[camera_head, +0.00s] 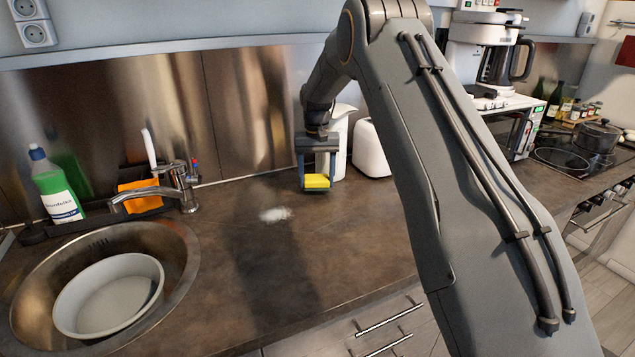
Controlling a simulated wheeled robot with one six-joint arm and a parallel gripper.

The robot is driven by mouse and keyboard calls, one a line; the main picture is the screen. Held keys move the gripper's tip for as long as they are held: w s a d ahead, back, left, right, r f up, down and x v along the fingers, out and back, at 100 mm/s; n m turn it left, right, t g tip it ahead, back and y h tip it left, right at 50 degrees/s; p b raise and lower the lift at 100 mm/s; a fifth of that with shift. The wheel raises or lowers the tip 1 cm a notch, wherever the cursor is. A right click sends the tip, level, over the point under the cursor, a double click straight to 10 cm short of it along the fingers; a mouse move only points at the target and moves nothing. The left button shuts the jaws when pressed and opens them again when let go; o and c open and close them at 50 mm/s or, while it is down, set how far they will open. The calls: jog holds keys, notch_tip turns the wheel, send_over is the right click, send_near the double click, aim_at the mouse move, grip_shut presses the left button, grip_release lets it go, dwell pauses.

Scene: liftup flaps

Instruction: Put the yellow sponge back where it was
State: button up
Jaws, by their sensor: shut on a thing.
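The yellow sponge (317,182) is held between the fingers of my gripper (318,178), above or at the brown counter near the middle; I cannot tell whether it touches the counter. My gripper is shut on it and points down. A dark caddy (150,206) stands behind the sink, left of the sponge, with an orange item (139,195) and a white-handled brush (149,148) in or behind it. A patch of white powder (275,214) lies on the counter, left of and nearer than the gripper.
A steel sink (180,255) holds a white bowl (108,296). The faucet (180,185) and a green soap bottle (56,187) stand behind it. A white canister (340,130) and a white toaster (370,150) are close behind my gripper. The counter's middle is mostly clear.

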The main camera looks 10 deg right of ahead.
aim_at(317, 179)
jog(key=shift+f, duration=0.95)
jog(key=shift+f, duration=0.2)
jog(key=o, duration=1.1)
jog(key=shift+r, duration=0.1)
notch_tip(317, 179, up, 12)
jog(key=b, duration=0.3)
jog(key=s+f, duration=0.3)
jog(key=s, duration=1)
jog(key=s+f+n, duration=0.1)
jog(key=s+f, duration=0.2)
jog(key=s, duration=1.1)
jog(key=s+f+n, duration=0.1)
jog(key=s+f, duration=0.3)
jog(key=s, duration=0.9)
jog(key=shift+s+a+t, duration=0.1)
jog(key=shift+s+t, duration=0.2)
jog(key=shift+s, duration=0.1)
